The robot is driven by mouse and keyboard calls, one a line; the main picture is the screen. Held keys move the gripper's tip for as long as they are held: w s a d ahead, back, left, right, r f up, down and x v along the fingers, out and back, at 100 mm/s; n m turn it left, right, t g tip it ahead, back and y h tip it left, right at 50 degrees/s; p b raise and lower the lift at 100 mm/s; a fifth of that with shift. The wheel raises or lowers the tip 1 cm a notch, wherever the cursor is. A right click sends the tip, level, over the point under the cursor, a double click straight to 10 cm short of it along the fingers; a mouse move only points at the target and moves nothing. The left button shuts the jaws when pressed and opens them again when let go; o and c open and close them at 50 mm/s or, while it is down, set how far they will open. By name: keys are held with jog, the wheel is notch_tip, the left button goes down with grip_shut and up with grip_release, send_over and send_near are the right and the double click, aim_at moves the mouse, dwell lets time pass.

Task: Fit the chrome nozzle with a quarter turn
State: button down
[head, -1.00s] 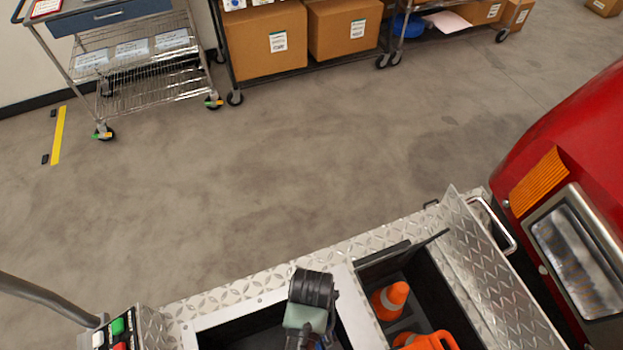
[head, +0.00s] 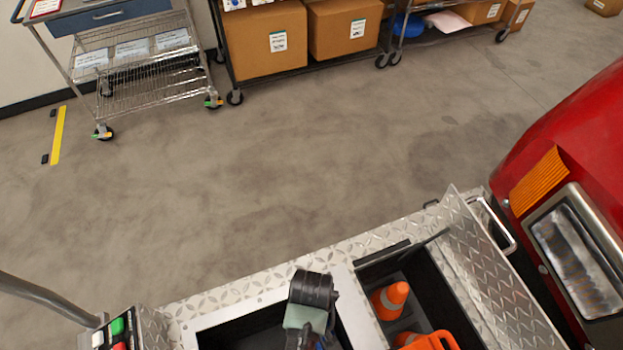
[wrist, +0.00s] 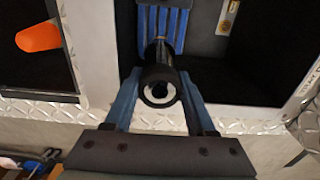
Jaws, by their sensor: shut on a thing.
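My gripper (wrist: 158,75) has blue fingers on both sides of a dark round piece, which I take to be the nozzle (wrist: 158,94). It is shut on it. The piece faces the wrist camera end-on, with a black rim, a bright ring and a dark bore; little chrome shows. A darker cylinder runs beyond it towards blue ribbed hose (wrist: 162,22) in the black tray recess. I cannot tell whether the nozzle touches a coupling. In the head view my wrist is over the bumper's middle recess (head: 240,335) and hides the fingers and the nozzle.
The diamond-plate bumper (head: 260,285) surrounds the recess. To its right, an open compartment holds an orange cone (head: 391,300) and another orange item (head: 428,341). A raised plate lid (head: 490,265) stands beside it. A button panel (head: 118,335) is at left.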

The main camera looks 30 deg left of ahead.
jog(key=shift+f, duration=1.2)
dwell(1.1)
jog(key=m, duration=0.1)
jog(key=m+p, duration=0.1)
jog(key=shift+r+m, duration=0.2)
jog(key=shift+m, duration=0.1)
jog(key=shift+f+m, duration=0.15)
jog(key=shift+m, duration=1.15)
jog(key=m+p, duration=0.1)
jog(key=m, duration=0.2)
jog(key=shift+w+m+p, duration=0.1)
jog(key=shift+m+p, duration=0.35)
jog(key=shift+m, duration=0.65)
